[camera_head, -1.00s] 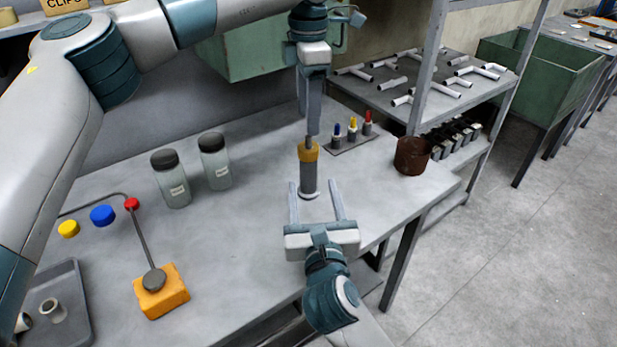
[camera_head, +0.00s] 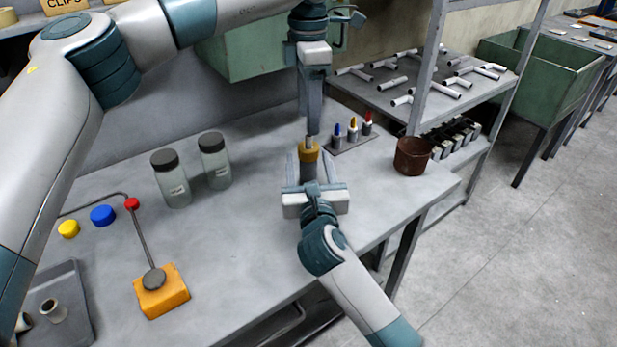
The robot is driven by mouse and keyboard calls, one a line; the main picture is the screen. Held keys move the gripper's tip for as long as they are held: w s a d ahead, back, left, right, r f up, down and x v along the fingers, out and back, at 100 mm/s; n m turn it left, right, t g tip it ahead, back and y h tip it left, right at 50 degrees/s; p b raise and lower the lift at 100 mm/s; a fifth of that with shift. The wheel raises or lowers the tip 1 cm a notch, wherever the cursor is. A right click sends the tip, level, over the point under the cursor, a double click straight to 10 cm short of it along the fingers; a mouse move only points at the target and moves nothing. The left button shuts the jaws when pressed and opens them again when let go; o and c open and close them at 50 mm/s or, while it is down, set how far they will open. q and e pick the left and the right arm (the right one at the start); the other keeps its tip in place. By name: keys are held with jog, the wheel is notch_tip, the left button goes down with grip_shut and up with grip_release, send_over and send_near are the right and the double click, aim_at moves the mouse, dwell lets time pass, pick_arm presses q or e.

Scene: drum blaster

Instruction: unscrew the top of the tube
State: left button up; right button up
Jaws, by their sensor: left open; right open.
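The tube (camera_head: 309,171) stands upright on the grey table, a dark cylinder with an orange-yellow top (camera_head: 308,151). My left gripper (camera_head: 310,136) comes down from above and is open. Its fingertips are at the tube's top, around or just above a small grey tip there; I cannot tell whether they touch it. My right gripper (camera_head: 308,163) reaches in from the front and is open, with one finger on each side of the tube's body. My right gripper's palm hides the tube's lower part and base.
Two jars (camera_head: 214,160) with dark lids stand left of the tube. A small rack of coloured-tipped pieces (camera_head: 352,135) is behind right. A brown cup (camera_head: 411,156) is near the right edge. An orange block (camera_head: 161,291) with a rod lies front left. Table between is clear.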

jog(key=shift+c, duration=0.2)
grip_shut()
pick_arm(q)
jog(key=m, duration=2.2)
jog(key=shift+m, duration=0.3)
jog(key=m, duration=0.4)
